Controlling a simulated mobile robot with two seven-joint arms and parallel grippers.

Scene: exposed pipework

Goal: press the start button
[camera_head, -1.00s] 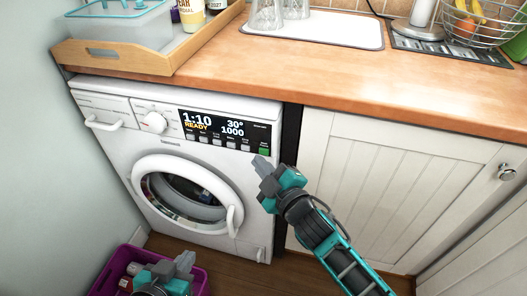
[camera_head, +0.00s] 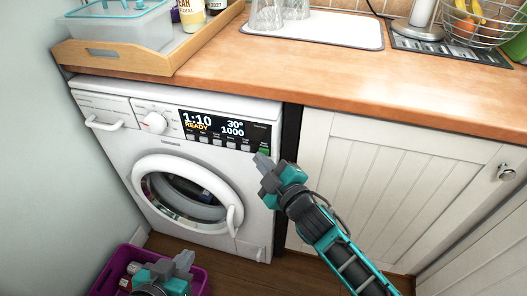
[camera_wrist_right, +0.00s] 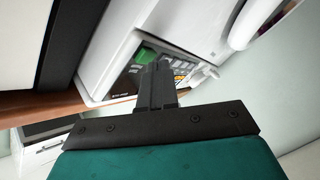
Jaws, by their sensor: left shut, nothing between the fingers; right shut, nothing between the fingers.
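The start button (camera_head: 264,152) is the green key at the right end of the black control panel (camera_head: 222,130) on the white washing machine (camera_head: 196,112). The panel reads 1:10 READY, 30° and 1000. My right gripper (camera_head: 260,160) is shut and empty, its fingertips just below the button in the head view. In the right wrist view the green button (camera_wrist_right: 146,56) shows right by the tips of the shut fingers (camera_wrist_right: 156,72); I cannot tell whether they touch. My left gripper (camera_head: 186,262) is shut and empty, low over the purple basket (camera_head: 200,280).
The washer door (camera_head: 188,194) is closed, with its handle (camera_head: 231,222) sticking out below the panel. The wooden worktop (camera_head: 300,70) overhangs above. White cupboard doors (camera_head: 385,190) stand to the right. A wall (camera_head: 50,190) closes off the left.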

